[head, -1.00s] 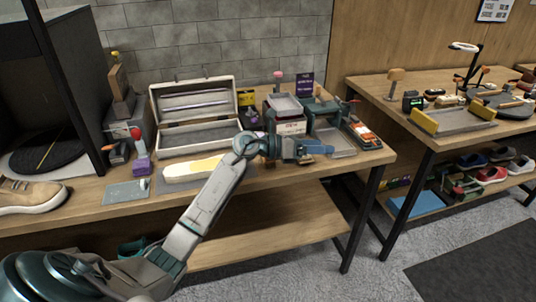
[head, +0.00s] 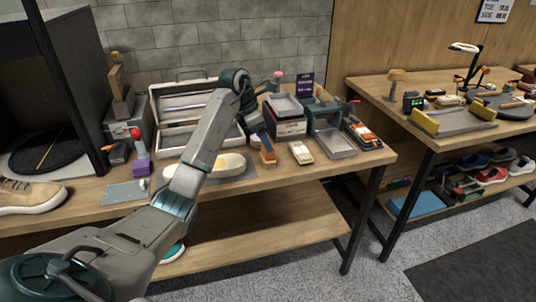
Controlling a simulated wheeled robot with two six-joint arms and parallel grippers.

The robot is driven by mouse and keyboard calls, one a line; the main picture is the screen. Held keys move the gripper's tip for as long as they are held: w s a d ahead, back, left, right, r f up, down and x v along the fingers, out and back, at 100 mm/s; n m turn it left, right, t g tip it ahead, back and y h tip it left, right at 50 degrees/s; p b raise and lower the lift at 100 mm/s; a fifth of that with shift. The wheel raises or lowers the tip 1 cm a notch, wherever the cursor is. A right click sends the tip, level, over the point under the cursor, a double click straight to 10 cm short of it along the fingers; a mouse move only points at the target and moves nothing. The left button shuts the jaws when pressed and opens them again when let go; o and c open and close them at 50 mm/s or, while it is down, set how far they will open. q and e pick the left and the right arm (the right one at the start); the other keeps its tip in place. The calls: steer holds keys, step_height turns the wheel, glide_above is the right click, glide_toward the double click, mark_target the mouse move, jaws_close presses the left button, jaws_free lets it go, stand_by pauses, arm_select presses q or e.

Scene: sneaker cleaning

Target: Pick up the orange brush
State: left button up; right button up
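A small orange-brown brush (head: 268,156) stands near the front middle of the left workbench. It looks like the orange brush, though it is small and partly covered. My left arm reaches in from the lower left, its wrist raised above the bench. My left gripper (head: 262,139) points down at the brush, with a bluish finger part right over its top. I cannot tell whether the fingers touch it or how far apart they are. My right gripper is out of view.
A cream brush (head: 301,152) lies just right of the orange one. Behind are an open case (head: 165,137), a stacked box (head: 287,127) and a metal tray (head: 335,146). Orange-red items (head: 365,137) sit at the right end.

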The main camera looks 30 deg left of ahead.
arm_select(q)
steer(key=shift+w+d+f, duration=0.1)
steer(key=shift+d+f, duration=0.05)
steer(key=shift+f, duration=0.25)
steer(key=shift+p+x, duration=0.7)
steer(key=shift+x, duration=1.85)
steer(key=shift+d, duration=0.1)
steer(key=c, duration=1.1)
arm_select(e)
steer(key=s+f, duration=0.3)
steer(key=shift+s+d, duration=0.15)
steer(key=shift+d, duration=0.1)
arm_select(q)
steer(key=shift+r, duration=0.2)
